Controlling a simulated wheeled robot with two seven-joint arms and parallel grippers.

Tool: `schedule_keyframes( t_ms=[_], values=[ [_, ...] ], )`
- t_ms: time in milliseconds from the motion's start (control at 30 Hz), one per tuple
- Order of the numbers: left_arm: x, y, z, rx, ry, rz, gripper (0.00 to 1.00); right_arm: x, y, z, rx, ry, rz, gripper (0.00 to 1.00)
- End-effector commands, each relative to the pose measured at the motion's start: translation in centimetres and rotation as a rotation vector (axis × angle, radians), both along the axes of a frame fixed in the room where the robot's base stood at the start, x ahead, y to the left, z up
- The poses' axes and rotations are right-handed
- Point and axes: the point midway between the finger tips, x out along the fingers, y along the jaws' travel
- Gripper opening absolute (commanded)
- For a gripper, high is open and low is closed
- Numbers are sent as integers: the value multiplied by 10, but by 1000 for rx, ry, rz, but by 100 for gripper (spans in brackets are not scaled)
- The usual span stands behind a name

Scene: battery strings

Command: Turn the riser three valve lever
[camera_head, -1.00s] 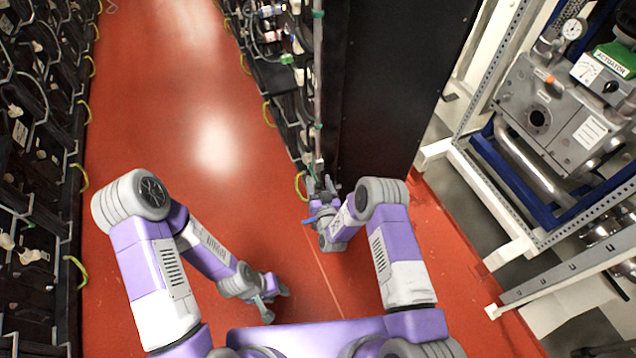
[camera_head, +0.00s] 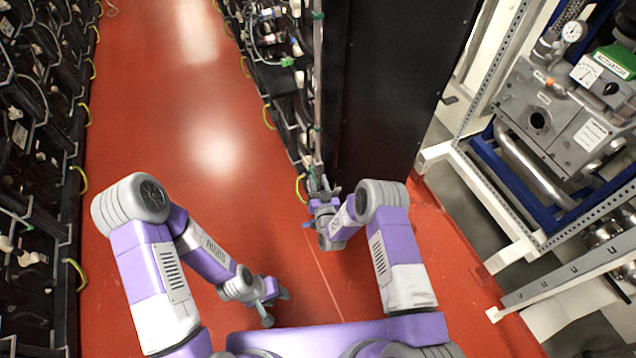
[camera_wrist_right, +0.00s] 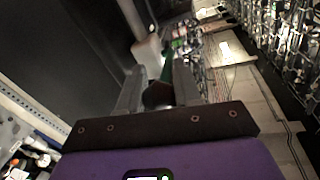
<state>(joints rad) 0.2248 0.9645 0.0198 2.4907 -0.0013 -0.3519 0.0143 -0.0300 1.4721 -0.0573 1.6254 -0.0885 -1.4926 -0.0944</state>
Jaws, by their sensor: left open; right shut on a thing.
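A thin grey riser pipe (camera_head: 318,85) with teal bands runs along the edge of the tall black cabinet. My right gripper (camera_head: 319,182) is at the pipe's near end, low beside the cabinet corner. In the right wrist view my right gripper (camera_wrist_right: 156,85) is shut on a dark rounded piece (camera_wrist_right: 158,95), with a green part (camera_wrist_right: 166,66) just beyond it. I take this to be the valve lever, but the fingers hide much of it and its angle is unclear. My left gripper (camera_head: 272,308) is open and empty over the red floor, away from the pipe.
The black cabinet (camera_head: 385,90) stands right of my right gripper. Battery racks (camera_head: 275,45) line the aisle beyond it, and more racks (camera_head: 35,180) stand at the left. The red floor (camera_head: 190,110) between is clear. A framed actuator unit (camera_head: 550,110) stands at the right.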

Motion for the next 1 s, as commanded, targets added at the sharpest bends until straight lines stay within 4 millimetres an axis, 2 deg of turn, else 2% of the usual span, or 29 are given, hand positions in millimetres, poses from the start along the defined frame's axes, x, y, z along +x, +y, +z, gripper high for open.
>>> schedule_keyframes(
  t_ms=[267, 700, 1000],
  values=[
    [0, 0, 12, 0, 0, 0, 43, 0, 0, 7, -19, 56, 0, 0],
    [0, 0, 54, 0, 0, 0, 43, 4, 2, 29, -113, 349, 2, 0],
    [0, 0, 70, 0, 0, 0, 43, 8, 4, 36, -167, 519, 1, 0]
  ],
)
